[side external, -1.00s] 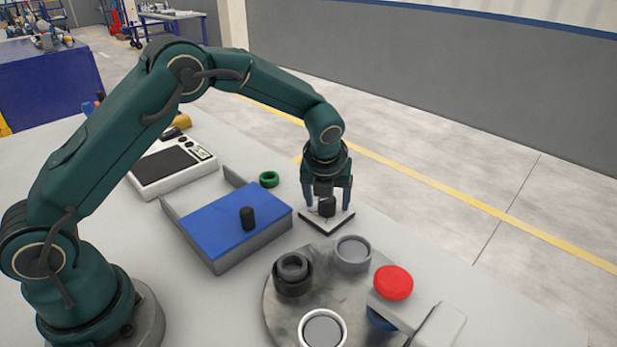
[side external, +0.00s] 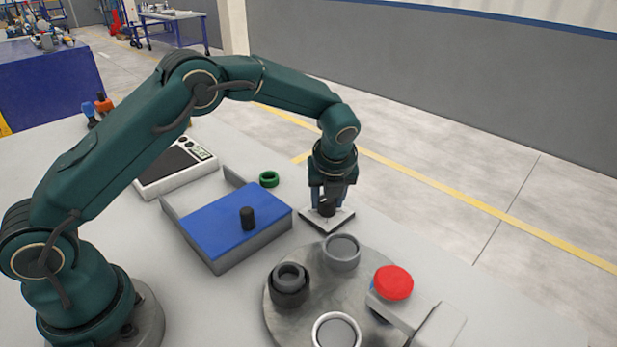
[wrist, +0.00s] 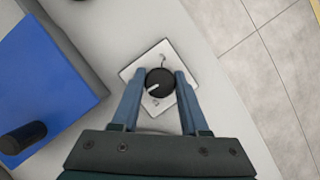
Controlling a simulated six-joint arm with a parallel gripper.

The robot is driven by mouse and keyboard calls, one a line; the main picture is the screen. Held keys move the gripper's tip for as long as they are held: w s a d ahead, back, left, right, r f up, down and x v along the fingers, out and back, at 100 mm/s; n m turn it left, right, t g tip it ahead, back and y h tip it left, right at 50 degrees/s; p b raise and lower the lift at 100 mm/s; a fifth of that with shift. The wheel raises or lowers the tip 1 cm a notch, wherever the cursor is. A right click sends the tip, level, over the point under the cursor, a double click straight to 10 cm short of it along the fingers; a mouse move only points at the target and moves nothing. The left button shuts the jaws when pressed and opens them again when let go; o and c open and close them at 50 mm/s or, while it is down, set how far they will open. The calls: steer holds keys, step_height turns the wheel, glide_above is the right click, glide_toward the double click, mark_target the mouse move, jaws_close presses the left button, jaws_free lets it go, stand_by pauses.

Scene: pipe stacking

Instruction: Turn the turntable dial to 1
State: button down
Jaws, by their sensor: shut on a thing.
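The dial (side external: 327,209) is a black knob on a square white plate (side external: 343,221) with a dark edge, at the table's far edge. In the wrist view the dial (wrist: 160,83) shows a white pointer line directed toward the lower left; the marks on the plate are too small to read. My gripper (side external: 327,203) is above the plate, pointing down, with its blue fingers shut on the dial from both sides. The round metal turntable (side external: 278,318) stands at the front, carrying grey and dark ring-shaped cups.
A blue-lidded box (side external: 222,222) with a black knob stands left of the dial. A green ring (side external: 269,179) lies behind it. A red button (side external: 393,282) on a grey housing overhangs the turntable's right side. A scale (side external: 178,168) stands farther back.

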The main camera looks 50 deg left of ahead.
steer(key=n+g, duration=0.1)
steer(key=n, duration=0.2)
steer(key=n+g+y, duration=0.1)
steer(key=n, duration=0.2)
steer(key=shift+d, duration=0.1)
steer(key=shift+n, duration=0.3)
stand_by(0.5)
steer(key=shift+c, duration=2.1)
jaws_free()
